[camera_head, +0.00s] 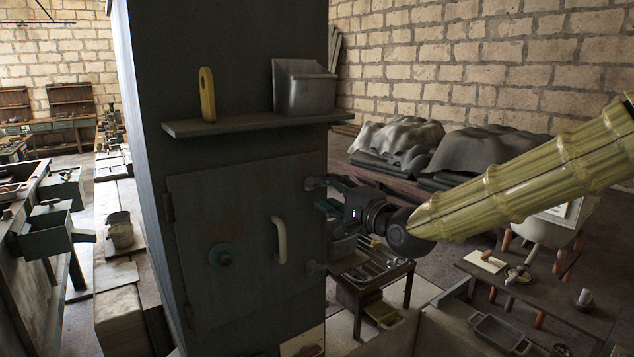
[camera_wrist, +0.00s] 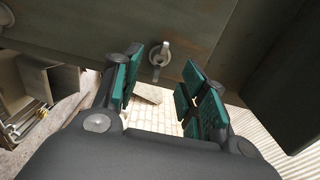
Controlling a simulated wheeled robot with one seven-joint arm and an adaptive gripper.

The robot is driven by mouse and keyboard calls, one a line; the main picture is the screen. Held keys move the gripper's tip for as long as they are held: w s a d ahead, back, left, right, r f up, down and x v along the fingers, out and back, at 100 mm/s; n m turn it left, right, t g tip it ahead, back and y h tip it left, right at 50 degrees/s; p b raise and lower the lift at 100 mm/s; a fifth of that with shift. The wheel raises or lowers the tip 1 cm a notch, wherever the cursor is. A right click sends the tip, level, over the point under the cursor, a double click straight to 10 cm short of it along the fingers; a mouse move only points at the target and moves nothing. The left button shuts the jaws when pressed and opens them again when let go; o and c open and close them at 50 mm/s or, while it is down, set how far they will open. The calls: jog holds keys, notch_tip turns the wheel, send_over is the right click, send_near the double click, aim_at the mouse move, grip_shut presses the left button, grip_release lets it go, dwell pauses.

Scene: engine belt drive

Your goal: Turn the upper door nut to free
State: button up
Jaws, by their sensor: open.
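The dark cabinet door (camera_head: 245,235) is shut and has a curved handle (camera_head: 279,240). The upper door nut (camera_head: 315,183) is at the door's upper right edge, and a lower nut (camera_head: 316,267) is below it. My gripper (camera_head: 328,197) is at the cabinet's right side, close to the upper nut and partly blending into the dark background. In the wrist view, my gripper (camera_wrist: 163,68) has its green-padded fingers spread with nothing between the pads. Contact cannot be told.
A shelf (camera_head: 250,124) above the door holds a grey bin (camera_head: 303,87) and a yellow-handled item (camera_head: 207,95). A round teal-centred knob (camera_head: 221,255) is on the door. A metal rack table (camera_head: 372,270) stands below my gripper, with a low work table (camera_head: 540,300) to the right.

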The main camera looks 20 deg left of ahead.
aim_at(315, 185)
jog(key=shift+p+x, duration=0.85)
jog(key=shift+x, duration=1.65)
grip_shut()
